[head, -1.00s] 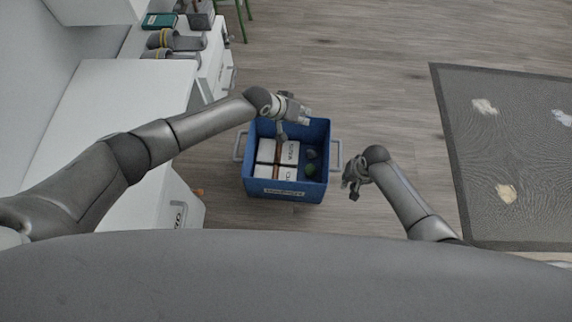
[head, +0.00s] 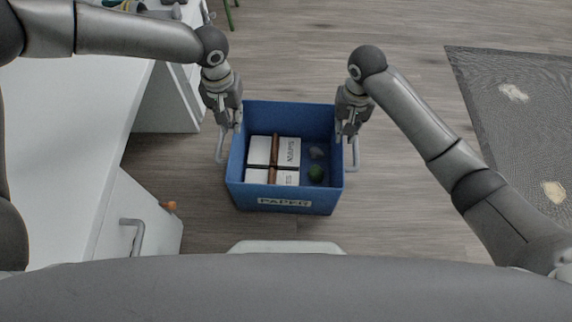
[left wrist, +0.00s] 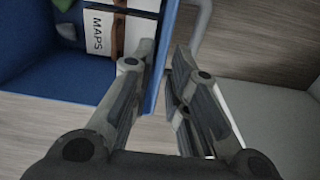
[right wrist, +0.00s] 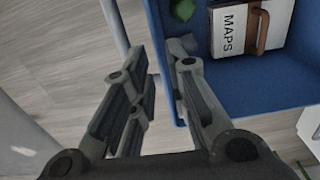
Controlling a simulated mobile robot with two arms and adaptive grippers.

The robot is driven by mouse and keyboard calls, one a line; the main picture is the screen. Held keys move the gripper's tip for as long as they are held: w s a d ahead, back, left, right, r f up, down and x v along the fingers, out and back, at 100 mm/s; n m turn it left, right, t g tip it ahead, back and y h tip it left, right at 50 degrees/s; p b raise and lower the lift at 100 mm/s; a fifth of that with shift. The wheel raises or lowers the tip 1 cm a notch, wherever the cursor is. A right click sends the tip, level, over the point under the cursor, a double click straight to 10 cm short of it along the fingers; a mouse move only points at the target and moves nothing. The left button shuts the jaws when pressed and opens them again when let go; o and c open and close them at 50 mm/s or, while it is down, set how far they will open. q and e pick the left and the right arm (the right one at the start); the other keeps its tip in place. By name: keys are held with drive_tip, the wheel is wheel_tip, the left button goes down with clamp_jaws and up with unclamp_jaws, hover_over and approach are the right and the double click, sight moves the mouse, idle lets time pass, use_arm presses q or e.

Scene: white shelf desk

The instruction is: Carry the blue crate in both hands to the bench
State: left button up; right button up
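The blue crate (head: 285,204), labelled PAPER, stands upright on the floor in the head view, with a grey handle on each side. It holds white boxes marked MAPS (head: 288,152), brown strips and a green round thing (head: 316,173). My left gripper (head: 231,122) is at the crate's left wall; in the left wrist view its fingers (left wrist: 163,58) straddle the blue wall, parted, one inside and one outside. My right gripper (head: 347,132) is at the right wall; in the right wrist view its fingers (right wrist: 160,58) straddle that wall, parted. Whether the fingers touch the walls is unclear.
A white desk (head: 65,150) with a drawer front and grey handle (head: 132,235) stands close on the left. A dark mat (head: 520,110) with pale patches lies on the floor at right.

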sight(233, 138)
use_arm(q)
drive_tip(key=shift+s+a, duration=0.1)
drive_tip(key=shift+a, duration=0.35)
